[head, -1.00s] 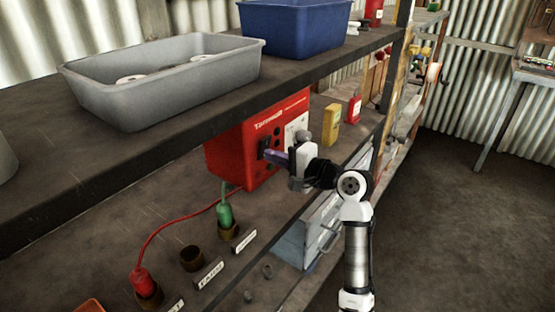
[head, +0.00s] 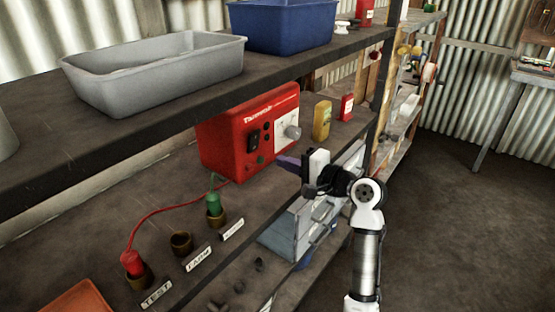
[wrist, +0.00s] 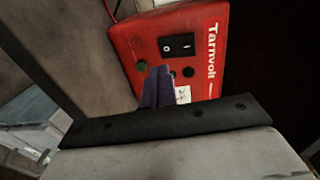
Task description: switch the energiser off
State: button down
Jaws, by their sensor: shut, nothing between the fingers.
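The energiser is a red box (head: 222,150) marked Tarnvolt on the lower shelf. Its black rocker switch (head: 252,143) is on the front face, and it also shows in the wrist view (wrist: 179,46) with a line mark and a ring mark. I cannot tell for sure which side is pressed in. My gripper (head: 287,161) has purple fingers, shut and empty. It is in front of the energiser, to the right of and below the switch in the head view, apart from it. In the wrist view the fingers (wrist: 157,86) point at the energiser, below the switch.
A grey knob (head: 292,132) sits on the energiser's white panel. A red plug (head: 132,263) and a green plug (head: 213,204) stand in cups; the middle cup (head: 181,243) is empty. The upper shelf (head: 200,100) overhangs. A yellow box (head: 322,120) stands to the right.

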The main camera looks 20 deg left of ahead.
jog(key=s+d+f+b, duration=0.1)
jog(key=s+d, duration=0.1)
jog(key=d, duration=0.4)
jog(key=shift+s+f, duration=0.2)
jog(key=shift+f, duration=0.2)
jog(key=shift+d, duration=0.1)
